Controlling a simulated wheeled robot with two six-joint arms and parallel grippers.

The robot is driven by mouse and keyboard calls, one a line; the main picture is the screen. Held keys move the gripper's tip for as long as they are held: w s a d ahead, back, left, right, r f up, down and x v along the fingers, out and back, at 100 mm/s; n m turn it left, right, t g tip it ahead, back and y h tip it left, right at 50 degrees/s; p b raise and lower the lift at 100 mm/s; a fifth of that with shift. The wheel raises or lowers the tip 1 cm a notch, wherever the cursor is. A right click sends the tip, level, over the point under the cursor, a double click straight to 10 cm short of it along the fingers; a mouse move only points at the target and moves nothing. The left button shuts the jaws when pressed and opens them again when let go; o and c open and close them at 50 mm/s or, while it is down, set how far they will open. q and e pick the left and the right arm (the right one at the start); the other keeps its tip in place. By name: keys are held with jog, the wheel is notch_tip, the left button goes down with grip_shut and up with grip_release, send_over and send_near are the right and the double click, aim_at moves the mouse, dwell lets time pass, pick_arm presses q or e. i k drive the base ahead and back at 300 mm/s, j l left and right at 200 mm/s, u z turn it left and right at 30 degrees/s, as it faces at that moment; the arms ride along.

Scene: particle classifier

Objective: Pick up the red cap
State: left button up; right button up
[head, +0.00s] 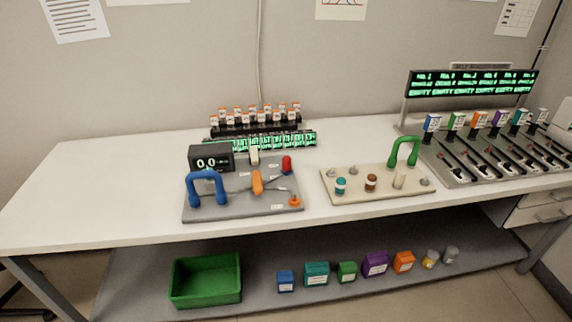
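A small red, rounded piece (287,164), which looks like the red cap, stands upright at the back right of the grey board (240,212) on the table. I cannot tell whether it is a loose cap or sits on something. No gripper or arm of mine shows in the head view.
The grey board also bears a blue handle (207,188), a display reading 0.0 (211,159), and orange parts. A beige board (372,194) with a green handle (405,150) lies to its right. A bottle rack (257,120) stands behind. The table's left side is clear.

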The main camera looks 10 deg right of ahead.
aim_at(286, 160)
jog(key=i+j+z, duration=0.2)
jog(key=z, duration=0.15)
jog(key=i+j+z, duration=0.15)
jog(key=j+z, duration=0.2)
jog(key=i+j+z, duration=0.1)
jog(key=j+z, duration=0.3)
